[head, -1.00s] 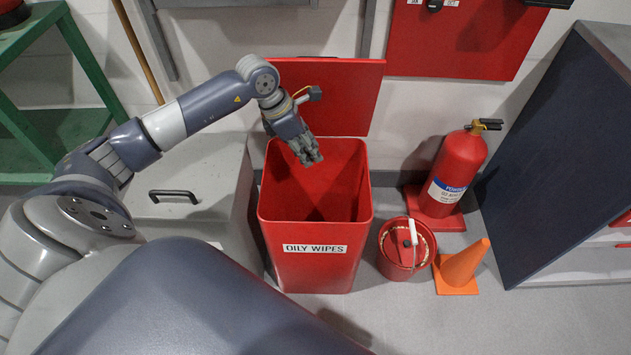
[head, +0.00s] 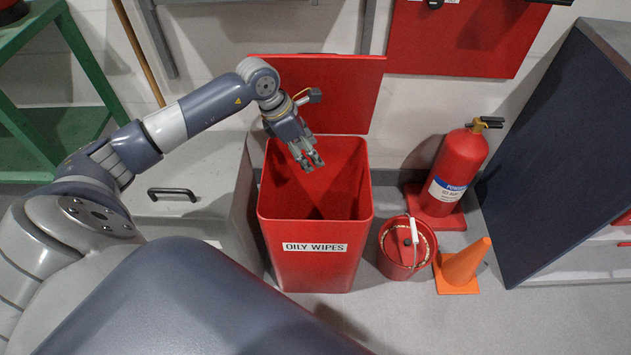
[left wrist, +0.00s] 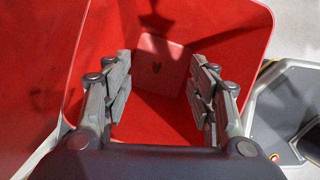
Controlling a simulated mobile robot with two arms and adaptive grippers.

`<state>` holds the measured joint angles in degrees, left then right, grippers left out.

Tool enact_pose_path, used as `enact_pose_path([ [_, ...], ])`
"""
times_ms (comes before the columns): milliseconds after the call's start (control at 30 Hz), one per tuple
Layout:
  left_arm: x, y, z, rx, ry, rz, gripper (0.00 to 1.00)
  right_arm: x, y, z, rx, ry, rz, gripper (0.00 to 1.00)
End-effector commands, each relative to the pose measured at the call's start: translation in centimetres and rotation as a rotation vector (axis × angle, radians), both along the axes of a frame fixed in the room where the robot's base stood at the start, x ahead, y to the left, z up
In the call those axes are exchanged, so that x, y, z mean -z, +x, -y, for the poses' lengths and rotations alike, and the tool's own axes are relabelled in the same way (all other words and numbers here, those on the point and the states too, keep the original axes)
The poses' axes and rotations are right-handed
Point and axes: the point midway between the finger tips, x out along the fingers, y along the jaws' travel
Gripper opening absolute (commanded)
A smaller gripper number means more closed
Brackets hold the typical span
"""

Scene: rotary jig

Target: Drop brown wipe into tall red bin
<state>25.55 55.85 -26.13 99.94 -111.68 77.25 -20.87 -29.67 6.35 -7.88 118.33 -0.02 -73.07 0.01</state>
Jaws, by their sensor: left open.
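The tall red bin (head: 315,270), labelled "OILY WIPES", stands open in the middle of the head view, its lid (head: 345,90) raised at the back. My left gripper (head: 311,163) is over the bin's mouth, pointing down, fingers spread. In the left wrist view the left gripper (left wrist: 160,95) is open with nothing between its fingers. No wipe shows in the head view. My right gripper is out of view.
A grey chest with a black handle (head: 173,193) stands left of the bin. A small red bucket (head: 405,262), an orange cone (head: 464,268) and a fire extinguisher (head: 456,168) stand to the right. A green frame (head: 75,60) is at the far left.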

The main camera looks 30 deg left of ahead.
Motion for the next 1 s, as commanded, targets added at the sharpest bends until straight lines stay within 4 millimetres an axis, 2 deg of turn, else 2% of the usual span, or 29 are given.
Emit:
enact_pose_path([
  [133,-0.2,0.0,-0.1,0.000,0.001,0.001,0.53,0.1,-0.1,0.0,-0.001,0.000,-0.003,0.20],
  [267,-1.6,-0.4,-0.5,0.000,0.002,0.002,0.53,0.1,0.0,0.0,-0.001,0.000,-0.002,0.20],
  [500,-6.2,-1.8,-1.9,0.000,0.005,0.004,0.53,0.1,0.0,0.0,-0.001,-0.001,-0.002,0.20],
  [700,-9.5,-2.8,-2.8,-0.001,0.002,0.002,0.53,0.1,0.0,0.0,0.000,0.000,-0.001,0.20],
  [833,-10.7,-3.2,-3.1,0.000,0.001,0.001,0.53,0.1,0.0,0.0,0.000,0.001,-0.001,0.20],
  [1000,-11.1,-3.3,-3.2,0.000,0.000,0.000,0.53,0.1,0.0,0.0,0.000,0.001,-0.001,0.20],
])
